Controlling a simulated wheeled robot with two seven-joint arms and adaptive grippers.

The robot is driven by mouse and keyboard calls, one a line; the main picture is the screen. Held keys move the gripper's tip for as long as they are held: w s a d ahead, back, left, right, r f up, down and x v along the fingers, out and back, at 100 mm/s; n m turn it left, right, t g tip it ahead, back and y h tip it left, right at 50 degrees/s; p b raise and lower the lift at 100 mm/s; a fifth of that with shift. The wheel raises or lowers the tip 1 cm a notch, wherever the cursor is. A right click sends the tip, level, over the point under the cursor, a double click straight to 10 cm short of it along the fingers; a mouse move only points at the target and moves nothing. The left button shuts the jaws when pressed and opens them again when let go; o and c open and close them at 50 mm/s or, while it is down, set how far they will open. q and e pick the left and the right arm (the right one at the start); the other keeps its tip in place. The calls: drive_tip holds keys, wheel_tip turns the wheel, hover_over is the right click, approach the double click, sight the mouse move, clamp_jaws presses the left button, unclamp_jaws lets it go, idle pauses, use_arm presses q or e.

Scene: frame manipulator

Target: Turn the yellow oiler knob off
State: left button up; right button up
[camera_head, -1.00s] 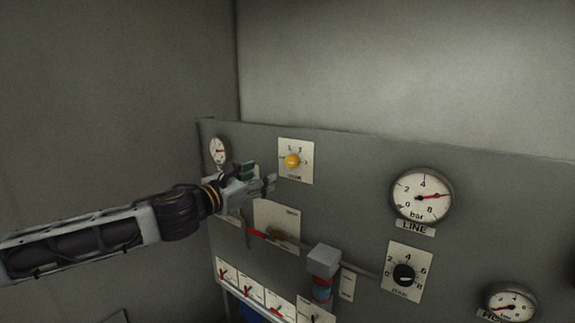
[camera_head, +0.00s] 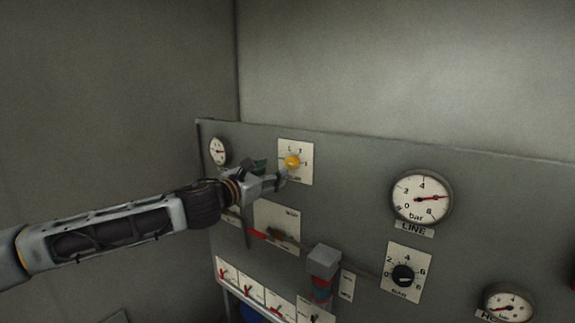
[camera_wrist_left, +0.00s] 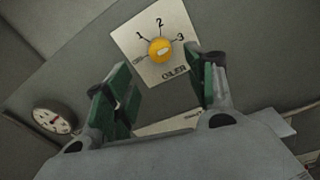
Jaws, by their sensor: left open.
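The yellow oiler knob (camera_head: 292,162) sits on a white square plate on the grey panel. In the left wrist view the knob (camera_wrist_left: 160,50) has a pale mark on its face, with 1, 2 and 3 around it and "OILER" below. My left gripper (camera_head: 283,181) is just in front of the plate, below and left of the knob. In the left wrist view its two green-padded fingers (camera_wrist_left: 163,83) are apart with nothing between them, and the knob shows beyond the gap. My right gripper is not in view.
A small gauge (camera_head: 218,151) is left of the plate. A red-handled lever (camera_head: 272,236) and a grey block (camera_head: 323,261) are below. The LINE gauge (camera_head: 421,197) and black knob (camera_head: 403,275) are to the right.

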sight(290, 164)
use_arm(q)
drive_tip(key=shift+p+x, duration=0.8)
drive_tip(key=shift+x, duration=3.6)
drive_tip(key=shift+c, duration=0.3)
drive_tip(key=c, duration=1)
